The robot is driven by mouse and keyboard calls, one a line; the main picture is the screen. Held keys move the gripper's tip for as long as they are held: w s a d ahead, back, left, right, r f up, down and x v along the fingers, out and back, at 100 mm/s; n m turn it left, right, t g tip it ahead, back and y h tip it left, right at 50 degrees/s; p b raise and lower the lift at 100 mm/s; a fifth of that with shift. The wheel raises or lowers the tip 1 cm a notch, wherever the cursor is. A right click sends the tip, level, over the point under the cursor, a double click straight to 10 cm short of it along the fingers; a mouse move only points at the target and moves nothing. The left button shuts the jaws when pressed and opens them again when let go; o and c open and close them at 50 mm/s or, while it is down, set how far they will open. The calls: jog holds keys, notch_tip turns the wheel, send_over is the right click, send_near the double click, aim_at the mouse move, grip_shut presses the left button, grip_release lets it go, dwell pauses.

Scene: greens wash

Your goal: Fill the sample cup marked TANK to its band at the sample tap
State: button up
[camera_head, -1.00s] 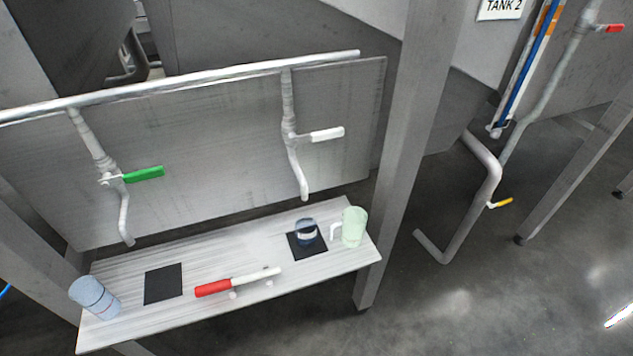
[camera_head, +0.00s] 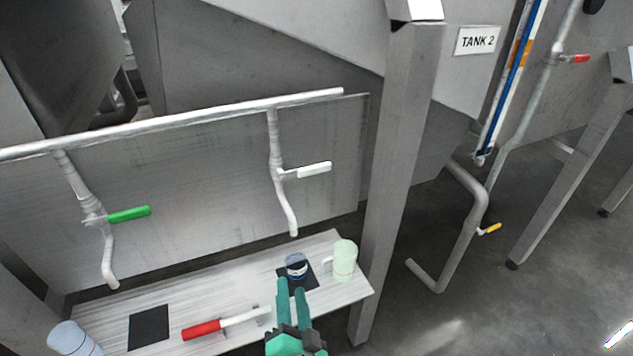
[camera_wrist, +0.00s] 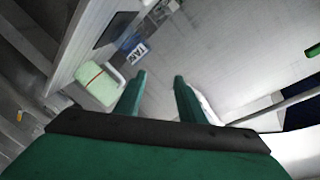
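A small cup (camera_head: 297,268) with a dark blue and white label sits on a black pad at the right of the bench. In the wrist view this cup (camera_wrist: 134,47) shows lettering that looks like TANK. My gripper (camera_head: 292,287) is in front of it, fingers apart and empty. The wrist view shows the open gripper (camera_wrist: 160,78) too, with the cup beyond its tips. The white-handled tap (camera_head: 283,175) hangs above this cup, its spout end clear of it. The green-handled tap (camera_head: 100,217) is further left. Which is the sample tap, and the cup's fill level, I cannot tell.
A pale green mug (camera_head: 345,261) stands close right of the cup. A red-handled tool (camera_head: 201,328) lies on the bench (camera_head: 225,282). An empty black pad (camera_head: 149,326) and a bluish cup (camera_head: 72,339) are at left. A steel post (camera_head: 392,150) rises at right.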

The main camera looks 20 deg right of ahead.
jog(key=w+d+r+m+h, duration=0.2)
jog(key=w+d+r+m, duration=0.35)
jog(key=r, duration=0.45)
jog(key=m+h, duration=0.1)
jog(key=m, duration=0.3)
send_near(316, 171)
jog(key=x, duration=1)
jog(key=shift+w+d, duration=0.2)
jog(key=shift+w, duration=0.15)
grip_shut()
